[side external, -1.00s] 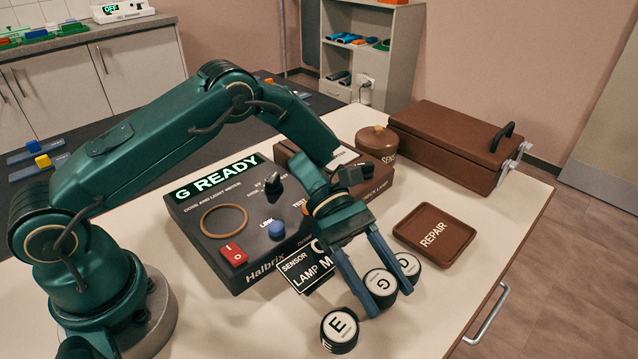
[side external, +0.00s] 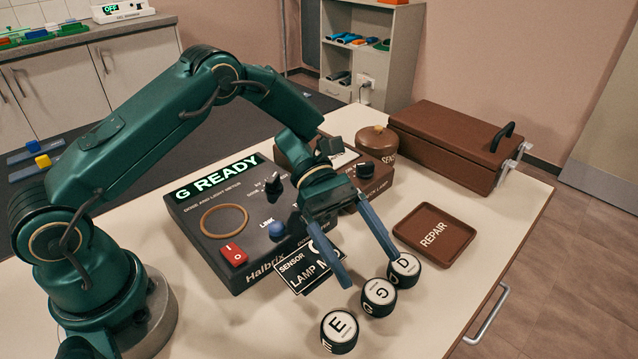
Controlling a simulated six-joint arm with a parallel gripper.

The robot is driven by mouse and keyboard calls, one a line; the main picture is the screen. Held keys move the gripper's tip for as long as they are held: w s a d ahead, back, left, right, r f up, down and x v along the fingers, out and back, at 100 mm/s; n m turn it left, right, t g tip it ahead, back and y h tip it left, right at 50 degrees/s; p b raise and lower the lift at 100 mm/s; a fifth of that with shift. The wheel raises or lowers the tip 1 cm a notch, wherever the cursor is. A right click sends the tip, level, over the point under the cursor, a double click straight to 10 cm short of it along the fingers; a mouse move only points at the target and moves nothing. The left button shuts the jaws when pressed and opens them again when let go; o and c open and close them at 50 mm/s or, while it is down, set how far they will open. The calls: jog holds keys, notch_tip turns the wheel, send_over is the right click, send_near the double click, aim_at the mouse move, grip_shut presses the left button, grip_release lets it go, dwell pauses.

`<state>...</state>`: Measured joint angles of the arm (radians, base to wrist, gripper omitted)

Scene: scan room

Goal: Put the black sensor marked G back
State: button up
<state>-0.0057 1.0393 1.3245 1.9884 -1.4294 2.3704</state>
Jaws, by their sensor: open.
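The black sensor marked G (side external: 379,297) stands upright on the table, between the sensor marked E (side external: 339,330) and the sensor marked D (side external: 404,270). All are short black cylinders with white lettered tops. My gripper (side external: 371,268) is open and empty, with its fingertips above and behind the G sensor, apart from it as far as I can see. The black meter box (side external: 222,268) shows "G READY" on its display. A black card reading "SENSOR" and "LAMP" (side external: 300,272) is at its front, partly hidden by my gripper.
A brown tray marked REPAIR (side external: 434,236) lies right of the sensors. A brown round pot (side external: 377,143), a brown lamp box (side external: 366,193) and a large brown case (side external: 445,145) stand behind. The table's front right is clear.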

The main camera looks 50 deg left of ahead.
jog(key=v, duration=0.7)
jog(key=shift+w, duration=0.1)
jog(key=w+d+r+n+t+y, duration=0.1)
jog(key=w+r+n+t, duration=1)
jog(key=r+n, duration=0.1)
jog(key=a+r+n+t+y, duration=0.7)
jog(key=a+r+n+y, duration=0.25)
jog(key=n, duration=1.05)
jog(key=s+a+f+n+g+y, duration=0.2)
jog(key=s+n+y, duration=0.1)
jog(key=s+n, duration=0.3)
jog(key=s+a+f+n+g+y, duration=0.2)
jog(key=s+n, duration=0.3)
jog(key=n, duration=0.3)
jog(key=s+d+f+n+g+h, duration=0.1)
jog(key=s+d+f+n+g, duration=0.1)
jog(key=s, duration=0.5)
jog(key=s+d+f+n+g+h, duration=0.1)
jog(key=s+d+f+n+g, duration=0.2)
jog(key=s+f+n, duration=0.3)
jog(key=shift+s+d+f+n+g, duration=0.2)
jog(key=shift+s+f+n+g, duration=0.15)
jog(key=shift+s+n, duration=0.75)
jog(key=shift+r, duration=0.1)
